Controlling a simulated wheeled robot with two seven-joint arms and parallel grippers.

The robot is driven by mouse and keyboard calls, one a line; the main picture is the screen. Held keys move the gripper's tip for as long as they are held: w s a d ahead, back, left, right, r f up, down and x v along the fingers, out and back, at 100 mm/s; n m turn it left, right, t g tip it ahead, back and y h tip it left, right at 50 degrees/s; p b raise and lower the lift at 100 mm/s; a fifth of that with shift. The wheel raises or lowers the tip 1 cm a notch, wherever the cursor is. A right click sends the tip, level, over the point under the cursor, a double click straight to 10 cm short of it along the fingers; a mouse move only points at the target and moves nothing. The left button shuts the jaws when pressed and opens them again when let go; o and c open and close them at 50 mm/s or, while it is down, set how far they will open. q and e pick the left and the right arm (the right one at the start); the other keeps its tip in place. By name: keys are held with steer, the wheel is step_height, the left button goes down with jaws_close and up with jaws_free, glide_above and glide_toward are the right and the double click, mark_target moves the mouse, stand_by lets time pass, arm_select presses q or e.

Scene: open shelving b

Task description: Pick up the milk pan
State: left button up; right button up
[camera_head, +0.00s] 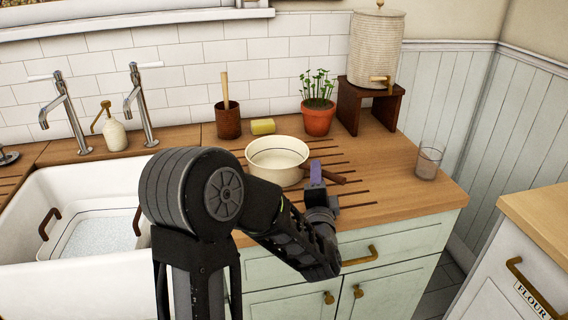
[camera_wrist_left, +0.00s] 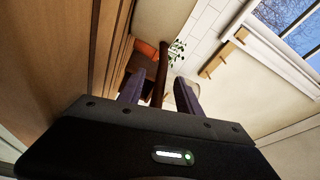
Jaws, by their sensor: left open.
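The milk pan (camera_head: 270,162) is a cream pan with a dark brown handle (camera_head: 334,178), standing upright on the wooden worktop. Its handle points right and toward the front edge. My left gripper (camera_head: 316,174) is at the handle, its purple finger showing beside it. In the left wrist view, my left gripper (camera_wrist_left: 159,92) is open, with the brown handle (camera_wrist_left: 161,68) showing between its two fingers. Whether either finger touches the handle cannot be told. The pan's body is mostly out of clear sight in that view. My right gripper does not show.
A potted plant (camera_head: 318,117), yellow sponge (camera_head: 263,126) and brown utensil pot (camera_head: 228,122) stand behind the pan. A glass (camera_head: 429,161) is to the right, near the worktop edge. A white sink (camera_head: 110,185) lies left.

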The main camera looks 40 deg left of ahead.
mark_target(296, 168)
arm_select(q)
steer(key=shift+w+a, duration=0.1)
steer(key=p+x, duration=0.1)
steer(key=x, duration=0.4)
steer(key=shift+r, duration=0.1)
steer(key=shift+c, duration=0.4)
stand_by(0.3)
jaws_close()
stand_by(1.2)
